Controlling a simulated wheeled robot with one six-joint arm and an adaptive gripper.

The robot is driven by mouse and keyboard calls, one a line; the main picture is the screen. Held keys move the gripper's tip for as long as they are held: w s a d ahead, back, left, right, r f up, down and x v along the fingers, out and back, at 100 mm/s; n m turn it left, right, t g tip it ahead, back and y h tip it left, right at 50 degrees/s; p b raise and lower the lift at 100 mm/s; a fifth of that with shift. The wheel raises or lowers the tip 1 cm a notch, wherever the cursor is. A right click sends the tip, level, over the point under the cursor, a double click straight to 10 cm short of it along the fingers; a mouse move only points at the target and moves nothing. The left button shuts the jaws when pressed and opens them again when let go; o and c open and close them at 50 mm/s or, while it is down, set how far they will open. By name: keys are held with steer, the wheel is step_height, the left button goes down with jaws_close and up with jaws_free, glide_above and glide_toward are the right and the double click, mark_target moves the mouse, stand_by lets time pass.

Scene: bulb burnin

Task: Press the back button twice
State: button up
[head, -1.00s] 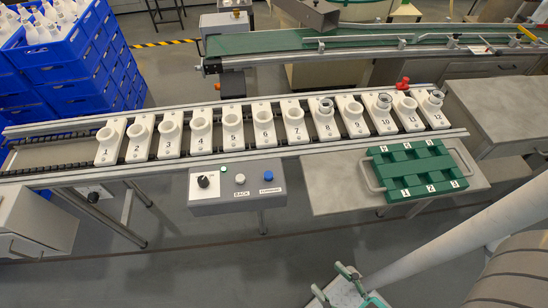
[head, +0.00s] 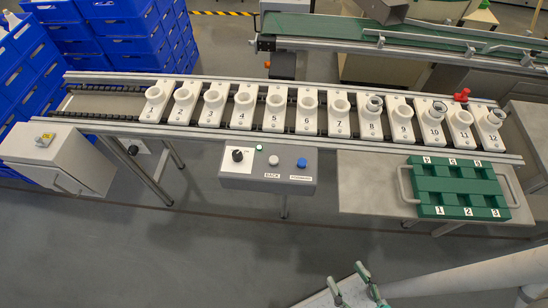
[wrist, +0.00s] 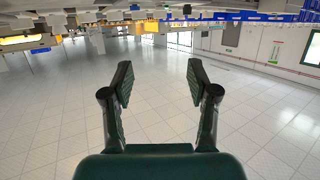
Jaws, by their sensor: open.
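The grey control box (head: 240,184) hangs at the front of the conveyor in the head view. On its top are a black rotary knob (head: 238,155), a small green button or lamp (head: 259,147), a white button (head: 273,160) with the label BACK below it, and a blue button (head: 302,163) with its own label, too small to read. My gripper (head: 350,288) is at the bottom edge of the head view, well in front of the box and apart from it. In the wrist view my gripper (wrist: 158,85) is open and empty, with only floor between its fingers.
The conveyor (head: 110,88) carries numbered white sockets, some with clear or metallic pieces in them. A green tray (head: 458,188) lies on a grey side table (head: 375,190) right of the box. A grey cabinet (head: 45,150) stands left. Floor is free in front of the box.

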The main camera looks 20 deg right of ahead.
jaws_close()
stand_by(1.2)
